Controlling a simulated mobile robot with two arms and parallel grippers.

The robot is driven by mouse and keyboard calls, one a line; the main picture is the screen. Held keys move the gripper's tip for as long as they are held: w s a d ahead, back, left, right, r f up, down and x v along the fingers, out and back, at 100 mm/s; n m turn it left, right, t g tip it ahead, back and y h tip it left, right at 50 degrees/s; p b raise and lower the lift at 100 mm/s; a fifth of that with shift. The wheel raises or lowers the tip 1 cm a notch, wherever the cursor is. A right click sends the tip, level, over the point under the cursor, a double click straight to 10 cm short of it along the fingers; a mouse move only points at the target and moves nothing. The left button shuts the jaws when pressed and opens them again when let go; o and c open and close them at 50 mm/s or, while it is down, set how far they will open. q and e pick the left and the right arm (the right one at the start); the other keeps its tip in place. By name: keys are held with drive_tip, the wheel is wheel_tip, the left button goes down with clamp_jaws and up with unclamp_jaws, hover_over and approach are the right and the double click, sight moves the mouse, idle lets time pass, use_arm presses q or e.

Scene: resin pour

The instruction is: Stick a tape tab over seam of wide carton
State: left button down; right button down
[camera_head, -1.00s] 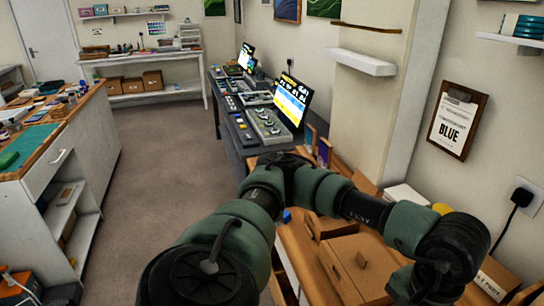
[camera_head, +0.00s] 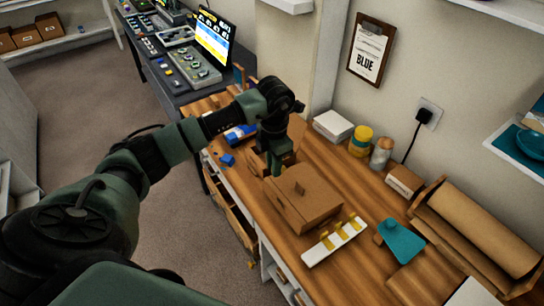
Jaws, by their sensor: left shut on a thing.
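A brown carton (camera_head: 318,205), closed on top with a small upright brown piece on its lid, sits on the wooden bench. Another brown carton (camera_head: 259,160) with a raised flap stands behind it, partly covered by my arm; I cannot tell for sure which is the wide one. A white strip (camera_head: 322,249) with several yellow tabs lies in front of the closed carton. My left gripper (camera_head: 276,171) points down at the far left corner of the closed carton, between the two cartons. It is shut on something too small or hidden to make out. My right gripper is not in view.
A teal tape dispenser (camera_head: 402,243) and a long roll of brown paper (camera_head: 480,230) lie to the right. Jars (camera_head: 381,153), a white box (camera_head: 333,125) and blue items (camera_head: 228,160) stand farther back. A drawer (camera_head: 235,215) is open at the bench front.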

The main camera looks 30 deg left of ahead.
sight(272, 189)
use_arm(q)
drive_tip(key=shift+a+f+n, duration=0.25)
drive_tip(key=shift+a+n, duration=0.05)
drive_tip(key=shift+n, duration=0.2)
drive_tip(key=shift+f+b, duration=2.1)
drive_tip(key=shift+f, duration=1.2)
drive_tip(key=shift+f+b, duration=0.5)
drive_tip(key=shift+b, duration=0.05)
drive_tip(key=c, duration=1.3)
unclamp_jaws()
drive_tip(key=shift+o, duration=0.2)
drive_tip(key=shift+r+p, duration=2.55)
drive_tip(key=shift+r, duration=1.45)
